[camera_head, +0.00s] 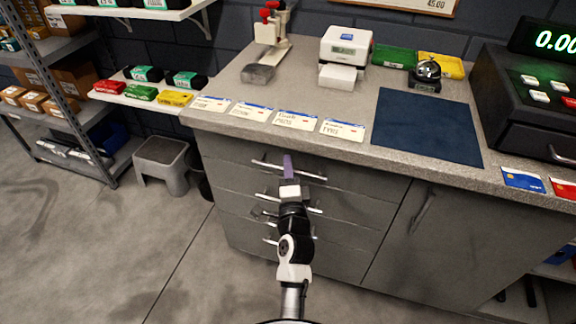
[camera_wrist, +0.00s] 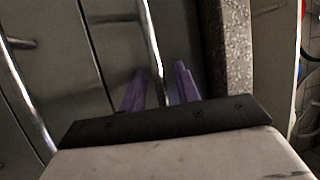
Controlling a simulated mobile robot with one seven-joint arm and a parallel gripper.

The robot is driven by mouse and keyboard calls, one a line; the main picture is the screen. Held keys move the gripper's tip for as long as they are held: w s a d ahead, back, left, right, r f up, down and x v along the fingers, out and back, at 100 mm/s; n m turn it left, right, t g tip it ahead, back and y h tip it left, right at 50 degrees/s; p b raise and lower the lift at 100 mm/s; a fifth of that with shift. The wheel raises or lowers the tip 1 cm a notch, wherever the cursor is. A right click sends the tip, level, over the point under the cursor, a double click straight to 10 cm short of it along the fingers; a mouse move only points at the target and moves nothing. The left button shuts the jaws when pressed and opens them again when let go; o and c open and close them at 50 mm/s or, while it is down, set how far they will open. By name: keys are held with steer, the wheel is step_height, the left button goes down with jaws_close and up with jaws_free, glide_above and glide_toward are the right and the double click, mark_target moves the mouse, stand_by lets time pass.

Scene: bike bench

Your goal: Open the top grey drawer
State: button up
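The top grey drawer (camera_head: 343,176) is directly under the counter's edge and looks closed, its front level with the drawers below. Its metal bar handle (camera_head: 312,176) runs across the front; it also shows in the wrist view (camera_wrist: 151,38). My gripper (camera_head: 288,160) is at this handle and hides its middle in the head view. In the wrist view, my gripper's purple fingers (camera_wrist: 160,82) stand apart, one on each side of the bar. Gaps show between bar and fingers, so it looks open around the handle.
Lower drawers with similar handles (camera_head: 268,212) sit beneath, partly hidden by my arm. A cupboard door (camera_head: 440,240) is to the right. The countertop (camera_head: 236,118) overhangs, bearing price cards and a blue mat (camera_head: 425,127). A grey stool (camera_head: 161,154) stands left. Floor in front is clear.

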jaws_close()
steer(key=shift+s, duration=0.1)
stand_by(0.3)
